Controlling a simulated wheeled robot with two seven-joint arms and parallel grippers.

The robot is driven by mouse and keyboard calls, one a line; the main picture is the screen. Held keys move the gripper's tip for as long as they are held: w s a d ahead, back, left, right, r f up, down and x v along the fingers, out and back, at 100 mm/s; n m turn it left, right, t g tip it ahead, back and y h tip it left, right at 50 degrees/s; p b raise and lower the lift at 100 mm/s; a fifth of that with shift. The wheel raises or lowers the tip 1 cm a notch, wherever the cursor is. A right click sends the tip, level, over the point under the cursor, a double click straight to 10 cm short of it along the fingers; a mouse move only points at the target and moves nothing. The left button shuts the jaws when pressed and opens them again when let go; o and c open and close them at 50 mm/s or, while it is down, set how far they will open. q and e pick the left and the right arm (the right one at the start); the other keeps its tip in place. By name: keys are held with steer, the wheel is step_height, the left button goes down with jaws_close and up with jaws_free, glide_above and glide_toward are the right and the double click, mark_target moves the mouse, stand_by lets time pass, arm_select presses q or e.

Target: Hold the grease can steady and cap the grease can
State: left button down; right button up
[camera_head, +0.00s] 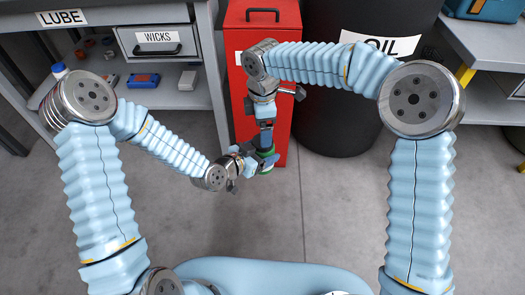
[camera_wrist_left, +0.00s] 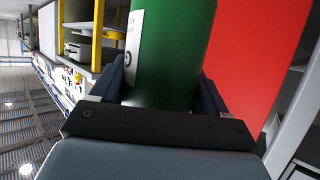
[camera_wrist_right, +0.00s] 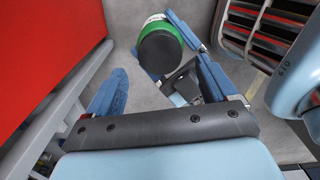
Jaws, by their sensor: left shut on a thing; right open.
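The green grease can (camera_head: 266,169) is held in the air in front of the red cabinet. My left gripper (camera_head: 252,160) is shut on it from the left; the left wrist view shows the green can (camera_wrist_left: 172,50) with a white label between the fingers. In the right wrist view the can (camera_wrist_right: 160,32) shows a dark round top (camera_wrist_right: 160,53); I cannot tell whether this is a cap or the opening. My right gripper (camera_head: 266,140) is above the can, pointing down. Its fingers (camera_wrist_right: 160,85) are open with nothing between them.
The red cabinet (camera_head: 282,105) stands right behind the grippers. A black OIL drum (camera_head: 335,130) is to its right. At the left is a grey LUBE bench (camera_head: 130,15) with a WICKS drawer (camera_head: 158,42) and small items on its lower shelf. The floor in front is clear.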

mark_target(263, 155)
steer(key=shift+a+r+n, duration=0.1)
steer(key=shift+r+n, duration=0.25)
steer(key=shift+n, duration=0.45)
step_height(263, 155, up, 3)
steer(key=n, duration=0.5)
steer(key=shift+f, duration=0.1)
steer(key=shift+f, duration=0.1)
steer(key=shift+f, duration=3.95)
steer(key=shift+c, duration=0.5)
